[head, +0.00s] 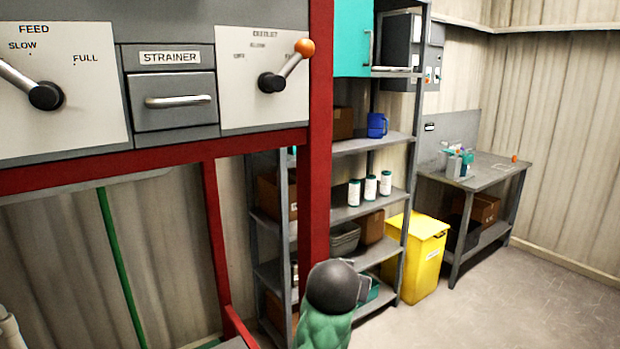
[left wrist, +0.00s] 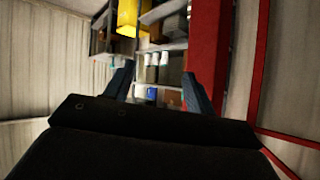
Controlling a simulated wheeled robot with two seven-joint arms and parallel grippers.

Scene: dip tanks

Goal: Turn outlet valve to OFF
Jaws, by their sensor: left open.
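The outlet valve (head: 287,66) is on a white panel at the upper middle of the head view. Its metal lever runs from a black hub up and right to an orange knob. The lever points away from the OFF mark, toward the right-hand mark, which the knob partly covers. My left gripper (left wrist: 158,72) shows in the left wrist view with its two dark fingers apart and nothing between them. The valve does not show in that view. I cannot make out the left fingers in the head view. My right gripper is in neither view.
A feed valve (head: 35,88) and a strainer drawer (head: 172,100) are left of the outlet panel. A red post (head: 319,120) stands just right of it. Behind are a shelf rack (head: 375,146), a yellow bin (head: 416,258) and a grey bench (head: 490,172). Floor at right is clear.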

